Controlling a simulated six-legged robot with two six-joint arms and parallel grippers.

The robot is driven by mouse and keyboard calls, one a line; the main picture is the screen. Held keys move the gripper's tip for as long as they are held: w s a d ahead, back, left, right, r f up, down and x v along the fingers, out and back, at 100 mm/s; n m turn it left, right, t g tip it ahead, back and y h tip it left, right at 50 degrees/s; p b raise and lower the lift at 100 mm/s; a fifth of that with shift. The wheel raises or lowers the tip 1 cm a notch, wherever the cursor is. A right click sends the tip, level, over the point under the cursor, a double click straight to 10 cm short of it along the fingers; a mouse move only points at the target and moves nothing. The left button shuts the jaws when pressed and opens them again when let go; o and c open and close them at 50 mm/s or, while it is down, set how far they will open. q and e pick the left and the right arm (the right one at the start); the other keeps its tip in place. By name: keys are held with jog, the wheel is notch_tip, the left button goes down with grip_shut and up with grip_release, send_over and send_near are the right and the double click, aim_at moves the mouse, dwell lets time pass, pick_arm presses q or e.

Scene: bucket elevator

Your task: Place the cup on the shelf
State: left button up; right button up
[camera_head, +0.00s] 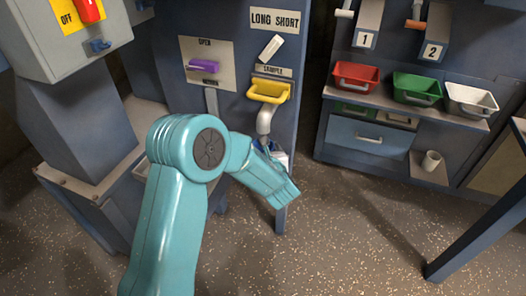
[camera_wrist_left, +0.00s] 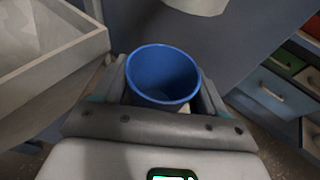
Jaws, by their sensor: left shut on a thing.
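My left gripper (camera_wrist_left: 163,90) is shut on a blue cup (camera_wrist_left: 163,75), which is upright with its open mouth toward the left wrist camera. In the head view my teal left arm ends just below the grey sample spout (camera_head: 264,122), and the gripper is mostly hidden behind the arm's own links. The pale spout end also shows above the cup in the left wrist view (camera_wrist_left: 196,4). The cup's contents cannot be made out. A low shelf (camera_head: 421,178) in the cabinet at the right holds a white cup (camera_head: 431,162). My right gripper is out of view.
Red (camera_head: 356,77), green (camera_head: 417,88) and white (camera_head: 471,100) bins sit above a blue drawer (camera_head: 368,139) left of the shelf. A yellow sample handle (camera_head: 268,90) is above the spout. A blue table leg (camera_head: 470,245) stands at lower right. Speckled floor lies clear between.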

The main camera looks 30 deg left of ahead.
pick_arm(q)
jog(key=shift+f+b, duration=0.15)
jog(key=shift+b, duration=0.15)
jog(key=o, duration=1.1)
jog(key=shift+o, duration=0.2)
jog(key=shift+r+p, duration=0.25)
jog(key=shift+p, duration=0.1)
jog(key=p+v, duration=0.1)
jog(key=v, duration=1.1)
